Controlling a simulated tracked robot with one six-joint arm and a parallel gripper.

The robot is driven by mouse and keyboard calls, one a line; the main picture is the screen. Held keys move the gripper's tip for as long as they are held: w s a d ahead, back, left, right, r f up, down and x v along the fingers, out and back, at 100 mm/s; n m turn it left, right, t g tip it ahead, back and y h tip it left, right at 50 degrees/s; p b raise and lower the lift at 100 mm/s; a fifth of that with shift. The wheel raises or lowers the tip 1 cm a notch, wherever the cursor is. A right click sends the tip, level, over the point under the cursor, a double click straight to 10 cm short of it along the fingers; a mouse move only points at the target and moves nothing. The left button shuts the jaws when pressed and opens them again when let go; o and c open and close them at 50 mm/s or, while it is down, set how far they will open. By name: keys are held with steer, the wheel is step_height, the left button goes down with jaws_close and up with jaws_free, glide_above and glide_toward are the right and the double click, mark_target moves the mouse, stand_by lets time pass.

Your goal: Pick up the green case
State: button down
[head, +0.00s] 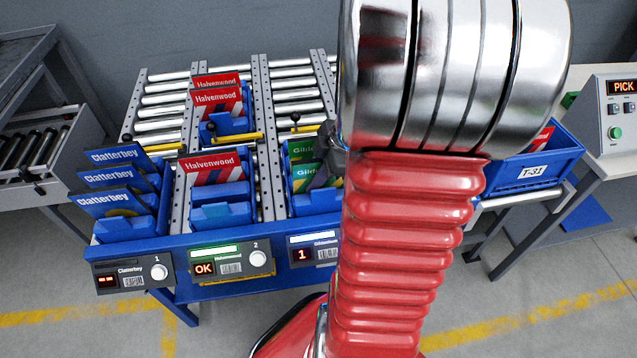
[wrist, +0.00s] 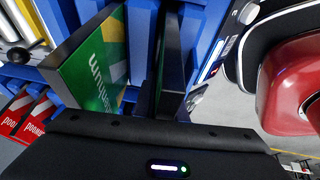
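Two green cases stand one behind the other in the third lane of the blue-framed rack in the head view, the front case (head: 303,177) and the rear case (head: 299,149). Their right parts are hidden by my gripper (head: 329,153) and arm.
Blue Clatterbey cases (head: 115,178) stand in lane one, red Halvenwood cases (head: 212,168) in lane two. Lane three's display (head: 303,254) reads 1. A blue tote (head: 530,172) marked T-31 stands at right. A PICK panel (head: 615,110) is farther right.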

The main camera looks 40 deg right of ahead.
stand_by(0.4)
step_height(320, 180, up, 28)
steer(key=shift+r, duration=0.15)
stand_by(0.4)
stand_by(0.5)
